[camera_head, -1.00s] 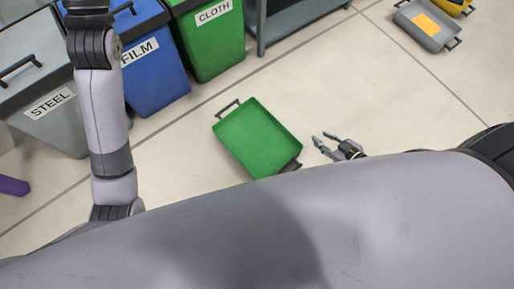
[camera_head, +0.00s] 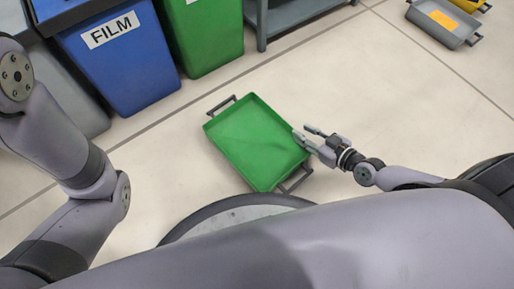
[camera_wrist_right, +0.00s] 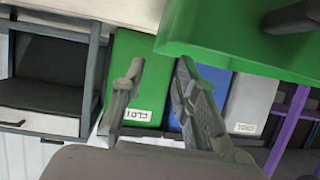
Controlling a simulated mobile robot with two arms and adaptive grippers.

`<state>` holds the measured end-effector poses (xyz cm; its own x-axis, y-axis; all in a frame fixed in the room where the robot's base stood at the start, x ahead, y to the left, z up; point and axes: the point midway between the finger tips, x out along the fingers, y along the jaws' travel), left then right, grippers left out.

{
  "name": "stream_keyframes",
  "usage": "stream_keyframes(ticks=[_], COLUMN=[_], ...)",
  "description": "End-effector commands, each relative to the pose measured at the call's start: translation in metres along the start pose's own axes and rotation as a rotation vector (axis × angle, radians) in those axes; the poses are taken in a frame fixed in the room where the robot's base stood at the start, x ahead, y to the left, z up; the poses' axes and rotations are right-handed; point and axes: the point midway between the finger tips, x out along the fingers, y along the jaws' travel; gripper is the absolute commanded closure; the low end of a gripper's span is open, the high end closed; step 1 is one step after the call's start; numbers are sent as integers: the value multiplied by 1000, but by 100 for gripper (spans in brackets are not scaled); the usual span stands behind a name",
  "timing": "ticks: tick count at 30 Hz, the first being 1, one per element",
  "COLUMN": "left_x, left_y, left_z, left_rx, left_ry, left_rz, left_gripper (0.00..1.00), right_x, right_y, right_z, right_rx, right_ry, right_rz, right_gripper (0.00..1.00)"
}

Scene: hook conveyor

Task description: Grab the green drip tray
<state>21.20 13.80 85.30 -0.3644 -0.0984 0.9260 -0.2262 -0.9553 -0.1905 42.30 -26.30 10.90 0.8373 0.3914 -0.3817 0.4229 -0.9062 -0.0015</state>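The green drip tray (camera_head: 255,145) lies on the pale floor in the middle of the head view. It has a dark handle at its upper left end and another at its lower right end. My right gripper (camera_head: 306,134) is open at the tray's right edge. One finger overlaps the rim in the picture and the other is outside it; I cannot tell whether they touch. In the right wrist view the tray (camera_wrist_right: 225,40) fills the upper right, beside the parted fingers (camera_wrist_right: 159,68). My left gripper is out of view; only my left arm shows.
A blue FILM bin (camera_head: 120,60), a green bin (camera_head: 205,35) and a grey bin (camera_head: 70,95) stand at the upper left. A grey shelf (camera_head: 300,20) stands at the top. A grey tray (camera_head: 440,22) lies at the upper right. Floor right of the green tray is clear.

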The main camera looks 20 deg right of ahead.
Motion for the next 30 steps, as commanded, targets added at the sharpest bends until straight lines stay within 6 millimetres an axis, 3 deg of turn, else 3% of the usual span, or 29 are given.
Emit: stream_keyframes(ticks=[3, 13, 21, 30], left_x=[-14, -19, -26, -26], left_y=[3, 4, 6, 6], left_z=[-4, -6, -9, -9], left_rx=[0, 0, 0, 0], left_ry=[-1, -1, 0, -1], left_rz=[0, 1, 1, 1], left_gripper=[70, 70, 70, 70], right_x=[27, 54, 92, 99], right_y=[0, 1, 3, 3], right_z=[2, 1, 0, 0], right_rx=[2, 1, 0, -1], right_ry=[4, 1, 0, -2], right_rz=[1, 2, 2, 1], right_gripper=[72, 72, 72, 72])
